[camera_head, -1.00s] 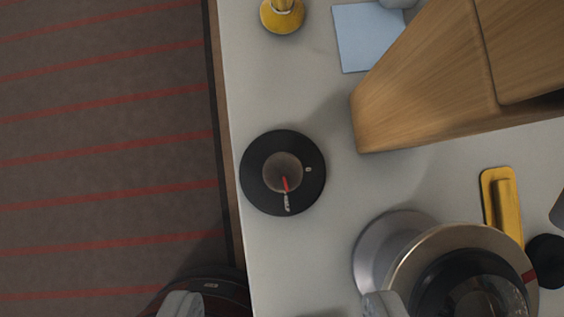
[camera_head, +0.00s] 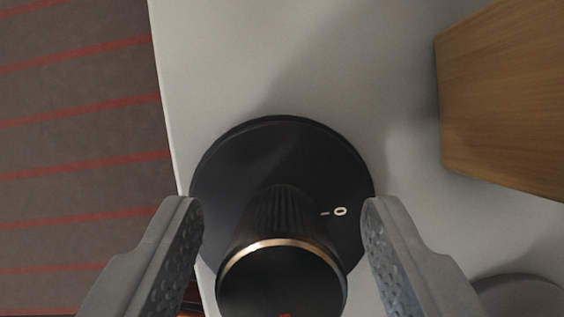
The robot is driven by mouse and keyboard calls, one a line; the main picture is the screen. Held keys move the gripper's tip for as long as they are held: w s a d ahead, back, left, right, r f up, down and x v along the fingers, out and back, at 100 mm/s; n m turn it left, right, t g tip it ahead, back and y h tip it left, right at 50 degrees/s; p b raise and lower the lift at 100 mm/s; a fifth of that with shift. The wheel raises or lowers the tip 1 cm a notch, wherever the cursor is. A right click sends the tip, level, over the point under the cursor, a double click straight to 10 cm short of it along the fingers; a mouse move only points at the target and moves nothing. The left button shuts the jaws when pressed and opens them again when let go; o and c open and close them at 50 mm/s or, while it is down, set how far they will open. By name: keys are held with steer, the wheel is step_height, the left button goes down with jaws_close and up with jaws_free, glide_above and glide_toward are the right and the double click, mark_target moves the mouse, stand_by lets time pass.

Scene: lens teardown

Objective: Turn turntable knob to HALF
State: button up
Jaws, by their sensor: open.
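The turntable knob (camera_head: 278,225) is a black ribbed cylinder with a copper-coloured ring near its top. It stands upright on a round black base (camera_head: 275,155). A white 0 mark shows on the base to the right of the knob. My gripper (camera_head: 283,210) is open, with one grey finger on each side of the knob and visible gaps between the fingers and the knob.
The base sits on a pale grey tabletop (camera_head: 290,50) near its left edge, with a striped floor (camera_head: 75,150) beyond. A wooden block (camera_head: 505,100) stands at the right. A grey round thing (camera_head: 520,297) is partly in view at the lower right.

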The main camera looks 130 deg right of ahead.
steer(key=shift+w+a+f, duration=0.15)
steer(key=shift+a+f, duration=0.05)
steer(key=shift+f, duration=0.45)
steer(key=c, duration=1)
steer(key=shift+o, duration=0.2)
steer(key=shift+m, duration=0.7)
steer(key=shift+h, duration=0.3)
steer(key=o, duration=1)
steer(key=shift+c, duration=0.2)
steer(key=shift+r, duration=0.1)
steer(key=v, duration=1.7)
steer(key=shift+s+d, duration=0.15)
steer(key=shift+s, duration=0.15)
